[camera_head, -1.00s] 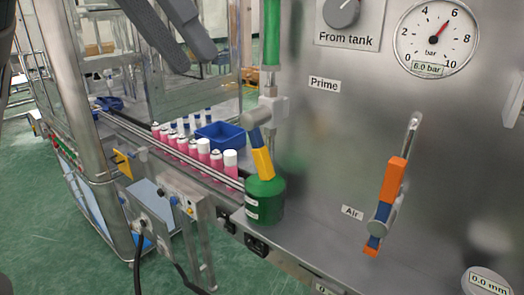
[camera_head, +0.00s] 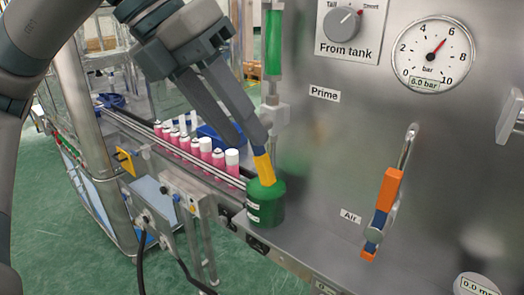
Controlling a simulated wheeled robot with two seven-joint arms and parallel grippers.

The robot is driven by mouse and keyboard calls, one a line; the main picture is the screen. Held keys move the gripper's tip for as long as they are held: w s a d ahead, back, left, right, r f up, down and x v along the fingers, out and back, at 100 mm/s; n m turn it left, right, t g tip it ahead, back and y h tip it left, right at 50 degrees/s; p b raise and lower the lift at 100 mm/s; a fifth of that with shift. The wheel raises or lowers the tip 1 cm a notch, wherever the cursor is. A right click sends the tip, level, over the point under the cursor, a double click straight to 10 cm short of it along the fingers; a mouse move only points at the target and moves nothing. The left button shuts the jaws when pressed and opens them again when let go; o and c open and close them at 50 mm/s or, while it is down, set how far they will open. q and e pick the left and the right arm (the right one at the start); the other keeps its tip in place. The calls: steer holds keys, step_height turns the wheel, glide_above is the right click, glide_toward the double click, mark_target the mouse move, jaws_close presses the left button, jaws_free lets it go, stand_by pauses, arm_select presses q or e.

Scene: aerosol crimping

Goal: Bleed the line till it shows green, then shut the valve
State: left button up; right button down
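The Prime valve handle (camera_head: 263,168), with a yellow grip, points down and slightly right above a dark green container (camera_head: 265,204). Above it, the sight tube (camera_head: 274,42) shows green. My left gripper (camera_head: 251,143) reaches in from the upper left. Its two grey fingers look apart, with the tips at the upper part of the handle, hiding its pivot and blue section. I cannot tell whether they touch it. The Air valve handle (camera_head: 387,190), orange and blue, slants down at the right. My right gripper is out of view.
The pressure gauge (camera_head: 434,50) reads about 6 bar. The From tank knob (camera_head: 343,24) is at the top. Pink cans (camera_head: 205,150) line the conveyor behind the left gripper, beside a blue tray (camera_head: 208,134). The panel front between Prime and Air is clear.

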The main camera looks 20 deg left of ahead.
mark_target(256, 153)
arm_select(q)
steer(key=p+x, duration=0.1)
steer(key=x, duration=0.5)
steer(key=shift+d+f+p, duration=0.2)
steer(key=shift+f+p, duration=0.1)
steer(key=shift+p, duration=0.05)
jaws_close()
